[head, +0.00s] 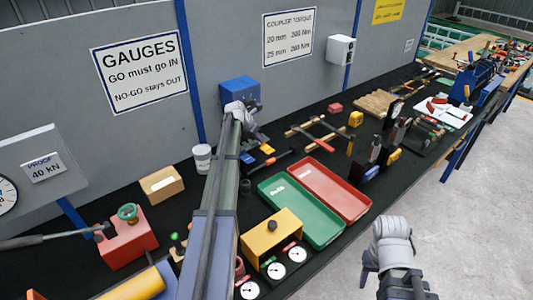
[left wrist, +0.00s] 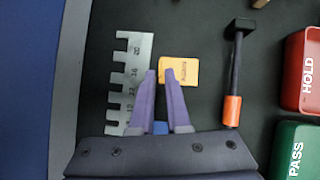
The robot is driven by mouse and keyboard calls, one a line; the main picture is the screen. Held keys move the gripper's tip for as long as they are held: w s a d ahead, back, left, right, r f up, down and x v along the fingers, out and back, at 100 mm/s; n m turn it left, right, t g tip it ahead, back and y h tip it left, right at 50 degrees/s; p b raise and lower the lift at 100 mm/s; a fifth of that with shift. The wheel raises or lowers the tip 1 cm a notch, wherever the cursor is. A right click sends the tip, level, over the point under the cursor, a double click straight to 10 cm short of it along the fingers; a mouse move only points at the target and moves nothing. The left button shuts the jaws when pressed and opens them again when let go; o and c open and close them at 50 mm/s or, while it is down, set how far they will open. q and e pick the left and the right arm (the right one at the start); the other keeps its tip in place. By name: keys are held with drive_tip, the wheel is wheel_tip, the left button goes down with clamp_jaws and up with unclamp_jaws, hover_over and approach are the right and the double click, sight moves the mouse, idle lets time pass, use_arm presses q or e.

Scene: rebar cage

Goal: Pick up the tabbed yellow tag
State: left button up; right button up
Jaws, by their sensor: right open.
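The yellow tag (left wrist: 184,70) lies flat on the dark bench top, with small dark print on it; it also shows in the head view (head: 267,149). My left gripper (left wrist: 160,74) is open and empty above the bench. Its right finger covers part of the tag's left side in the left wrist view. I cannot tell how high the fingertips are above the tag. In the head view my left gripper (head: 258,136) is just above and left of the tag. My right gripper (head: 367,268) is open and empty over the floor side of the bench.
A toothed steel gauge (left wrist: 124,90) lies left of the tag, and a blue piece (left wrist: 161,128) shows between my left fingers. A hammer (left wrist: 236,70) lies to the right. The red HOLD tray (left wrist: 306,75) and green PASS tray (left wrist: 294,150) stand further right. A blue box (head: 238,92) is behind.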

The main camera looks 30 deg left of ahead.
sight(267, 147)
use_arm(q)
drive_tip(key=b+x, duration=0.1)
drive_tip(key=x, duration=0.1)
drive_tip(key=shift+w+f, duration=0.1)
drive_tip(key=shift+f, duration=0.2)
drive_tip(key=shift+r, duration=0.1)
use_arm(e)
wheel_tip(267, 147, down, 2)
drive_tip(key=shift+f, duration=0.1)
use_arm(q)
clamp_jaws()
drive_tip(key=shift+r, duration=0.15)
use_arm(e)
drive_tip(key=shift+r, duration=0.2)
